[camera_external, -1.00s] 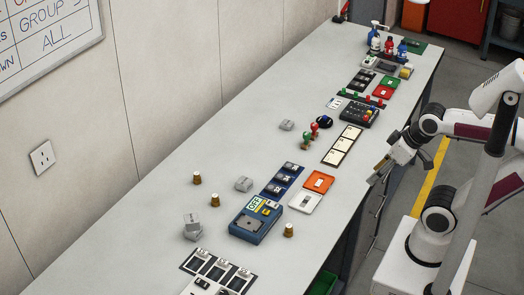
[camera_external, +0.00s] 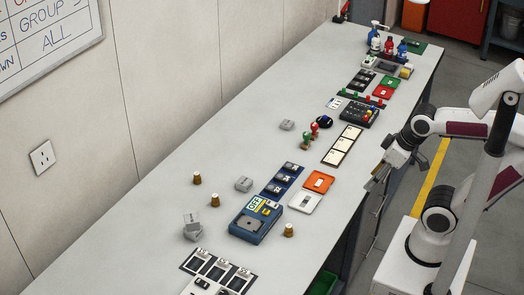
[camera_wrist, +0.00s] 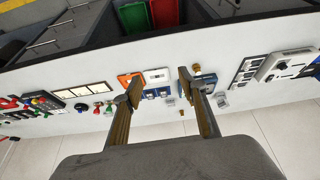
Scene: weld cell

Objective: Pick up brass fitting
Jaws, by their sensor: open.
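Three small brass fittings stand on the grey bench: one near the wall (camera_external: 197,177), one a little nearer (camera_external: 215,200), and one right of the blue device (camera_external: 289,230). In the wrist view a brass fitting (camera_wrist: 196,67) shows beside the right finger, and another (camera_wrist: 170,100) shows between the fingers, farther off. My gripper (camera_external: 373,183) is open and empty. It is out past the bench's right edge, well apart from all the fittings. Its two fingers also show spread in the wrist view (camera_wrist: 160,83).
The blue device (camera_external: 257,220) stands between the fittings. Grey blocks (camera_external: 192,226) stand left of the device. The wall-side bench strip is mostly clear.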

